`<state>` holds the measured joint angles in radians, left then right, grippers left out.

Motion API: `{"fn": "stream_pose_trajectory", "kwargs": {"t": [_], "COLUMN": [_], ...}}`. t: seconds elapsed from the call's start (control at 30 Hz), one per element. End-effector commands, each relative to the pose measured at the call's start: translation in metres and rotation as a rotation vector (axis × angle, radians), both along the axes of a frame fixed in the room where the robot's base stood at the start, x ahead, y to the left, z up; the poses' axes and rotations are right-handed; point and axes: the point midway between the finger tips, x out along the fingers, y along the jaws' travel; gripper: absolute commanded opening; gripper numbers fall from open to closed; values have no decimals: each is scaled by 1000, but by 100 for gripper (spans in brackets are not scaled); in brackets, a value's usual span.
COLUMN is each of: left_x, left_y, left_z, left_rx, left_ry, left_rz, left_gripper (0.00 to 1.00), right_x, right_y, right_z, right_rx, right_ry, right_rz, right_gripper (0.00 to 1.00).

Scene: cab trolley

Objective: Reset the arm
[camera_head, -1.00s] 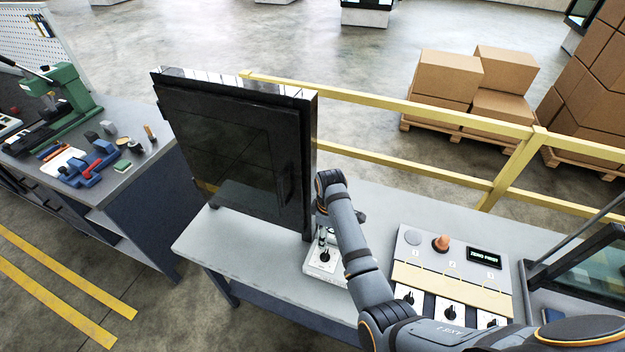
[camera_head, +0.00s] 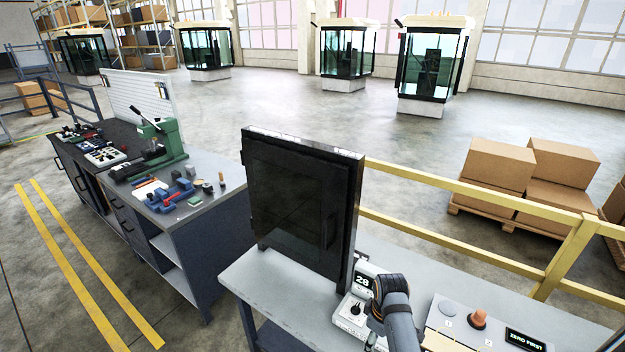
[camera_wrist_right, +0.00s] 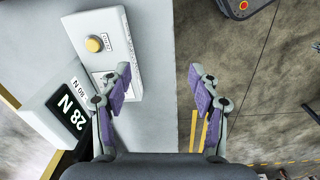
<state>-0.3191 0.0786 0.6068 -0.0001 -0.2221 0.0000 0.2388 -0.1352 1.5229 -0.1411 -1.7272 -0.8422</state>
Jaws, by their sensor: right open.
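The left finger lies over the white box with the yellow button (camera_wrist_right: 93,44) in this view; contact cannot be told. A display reading 28 N (camera_wrist_right: 68,112) stands at the left; it also shows in the head view (camera_head: 363,283). My left gripper is not in view.
A tall black panel (camera_head: 300,205) stands on the bench (camera_head: 270,300). A control panel (camera_head: 455,325) with an orange knob is at the right. A yellow railing (camera_head: 450,185) runs behind. Another workbench (camera_head: 215,205) with tools stands at the left, across a gap.

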Motion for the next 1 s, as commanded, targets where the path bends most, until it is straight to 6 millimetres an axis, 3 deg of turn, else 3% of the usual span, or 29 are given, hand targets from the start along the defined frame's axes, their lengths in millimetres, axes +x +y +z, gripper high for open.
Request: {"fn": "stream_pose_trajectory", "kwargs": {"t": [0.1, 0.27, 0.37, 0.67, 0.8, 1.0], "left_x": [27, 45, 44, 7, 10, 31], "left_y": [0, -1, 0, 0, 0, 0], "left_z": [2, 4, 4, 1, 1, 3], "left_rx": [0, -1, -1, 0, 1, 0], "left_ry": [-42, -68, -64, -9, -14, -46], "left_rz": [-2, -2, -2, -1, 0, -1], "left_gripper": [0, 0, 0, 0, 0, 0], "right_x": [-19, -48, -69, -128, -153, -182], "right_y": [-15, -35, -46, -67, -71, -69], "right_z": [-5, -6, -3, 22, 39, 66], "right_rx": [-7, -12, -13, 7, 28, 70], "right_ry": [-27, -76, -108, -211, -254, -301], "right_rz": [-95, -239, -328, -559, -644, -743], "right_gripper": [62, 62, 62, 62, 62, 62]}}
